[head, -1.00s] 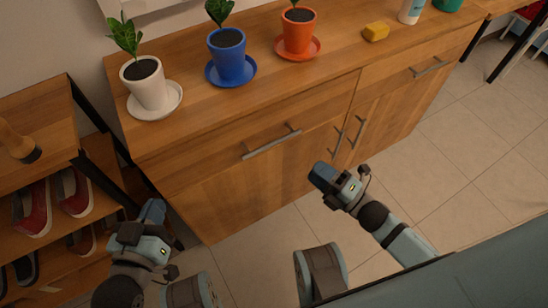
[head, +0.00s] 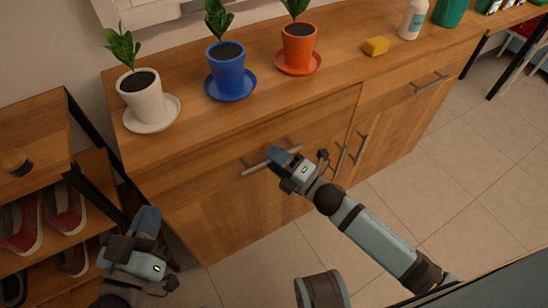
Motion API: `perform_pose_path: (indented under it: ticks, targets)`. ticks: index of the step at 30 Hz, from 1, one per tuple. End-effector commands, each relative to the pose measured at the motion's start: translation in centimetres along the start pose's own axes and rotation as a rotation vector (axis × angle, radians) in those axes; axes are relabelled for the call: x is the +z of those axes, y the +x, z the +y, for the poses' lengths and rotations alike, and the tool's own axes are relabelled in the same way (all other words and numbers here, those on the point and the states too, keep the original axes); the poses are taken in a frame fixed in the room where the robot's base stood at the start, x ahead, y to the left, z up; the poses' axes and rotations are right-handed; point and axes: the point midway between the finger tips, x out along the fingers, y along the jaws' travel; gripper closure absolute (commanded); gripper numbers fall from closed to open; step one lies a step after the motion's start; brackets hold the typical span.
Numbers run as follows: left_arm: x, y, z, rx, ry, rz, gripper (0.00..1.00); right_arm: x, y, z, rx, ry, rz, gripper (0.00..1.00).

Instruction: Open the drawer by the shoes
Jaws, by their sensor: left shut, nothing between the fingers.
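The wooden cabinet has a left drawer (head: 215,160), nearer the shoes (head: 62,208), with a long grey bar handle (head: 256,168). The drawer front looks flush with the cabinet. My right gripper (head: 280,156) is at this handle, its fingertips overlapping the bar's middle in view. I cannot tell whether it touches the bar or whether its jaws are open, as the fingers hide part of the handle. My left gripper (head: 148,220) is shut and empty, low in front of the cabinet's left end, beside the shoe rack (head: 40,243).
A white pot (head: 142,100), a blue pot (head: 228,70) and an orange pot (head: 298,48) with plants stand on the cabinet top on saucers. The tiled floor (head: 455,175) at right is clear.

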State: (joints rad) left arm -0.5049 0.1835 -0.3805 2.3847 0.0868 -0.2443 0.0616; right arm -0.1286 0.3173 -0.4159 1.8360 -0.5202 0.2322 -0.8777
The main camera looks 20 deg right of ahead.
Motion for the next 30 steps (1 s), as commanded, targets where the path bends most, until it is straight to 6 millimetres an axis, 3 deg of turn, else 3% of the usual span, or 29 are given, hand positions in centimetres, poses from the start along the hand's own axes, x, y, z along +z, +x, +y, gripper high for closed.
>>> perform_pose_path:
  ticks: [10, 15, 30]
  targets:
    - [-0.32, 0.15, 0.18, 0.008, 0.0, 0.014, 1.0, -0.02, 0.48, 0.0, -0.001, 0.0, 0.0, 0.62]
    - [-0.31, 0.17, 0.17, 0.008, 0.002, 0.013, 1.0, -0.02, 0.46, 0.0, 0.0, 0.0, 0.0, 0.99]
    - [-0.05, 0.04, -0.13, -0.003, 0.009, -0.017, 1.0, -0.37, -0.36, 0.22, -0.002, 0.001, 0.0, 1.0]
